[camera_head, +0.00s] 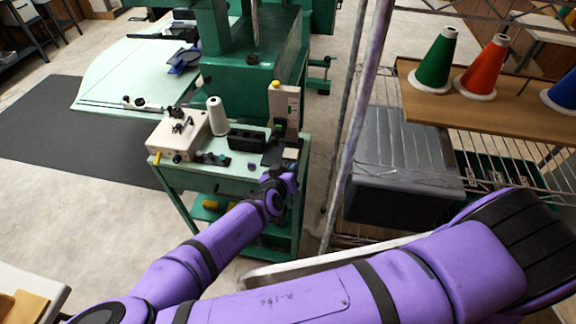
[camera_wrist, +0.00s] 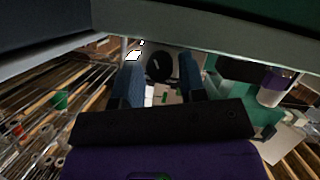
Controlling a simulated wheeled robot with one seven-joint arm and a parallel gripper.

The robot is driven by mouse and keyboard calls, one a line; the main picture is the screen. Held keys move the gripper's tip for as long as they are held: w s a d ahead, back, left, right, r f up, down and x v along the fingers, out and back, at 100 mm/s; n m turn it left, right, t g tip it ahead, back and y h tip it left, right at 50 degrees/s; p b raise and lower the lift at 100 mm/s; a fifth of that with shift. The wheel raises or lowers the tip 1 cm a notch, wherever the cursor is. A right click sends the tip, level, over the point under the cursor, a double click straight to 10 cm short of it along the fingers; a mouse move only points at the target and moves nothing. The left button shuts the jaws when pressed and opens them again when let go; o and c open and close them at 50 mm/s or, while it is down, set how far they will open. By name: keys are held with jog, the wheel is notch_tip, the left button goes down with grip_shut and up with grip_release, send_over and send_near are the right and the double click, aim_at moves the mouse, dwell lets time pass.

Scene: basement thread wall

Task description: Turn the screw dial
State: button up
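A black round knob, which looks like the screw dial (camera_wrist: 159,67), shows in the wrist view between and beyond my fingertips. My gripper (camera_wrist: 160,62) is open, with one finger on each side of the knob in the picture; I cannot tell whether either touches it. In the head view my gripper (camera_head: 285,168) is at the right front edge of the green bench, in front of a pale upright device (camera_head: 284,108) with a yellow knob on top. I cannot make out the dial in the head view, where my wrist and gripper may hide it.
The green bench (camera_head: 222,182) also holds a beige box device (camera_head: 178,134), a white thread cone (camera_head: 217,117) and a black block (camera_head: 246,140). A metal pole (camera_head: 352,130) and a grey bin (camera_head: 405,155) stand right of my arm. A wire rack carries thread cones.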

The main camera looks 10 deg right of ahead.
jog(key=c, duration=0.6)
jog(key=shift+c, duration=0.2)
jog(key=shift+m, duration=0.3)
jog(key=shift+d+m+y, duration=0.15)
jog(key=shift+m+y, duration=0.65)
jog(key=shift+m, duration=0.1)
jog(key=shift+s+m+t+y, duration=0.1)
jog(key=shift+m+t+y, duration=0.65)
jog(key=shift+m, duration=0.45)
jog(key=o, duration=0.6)
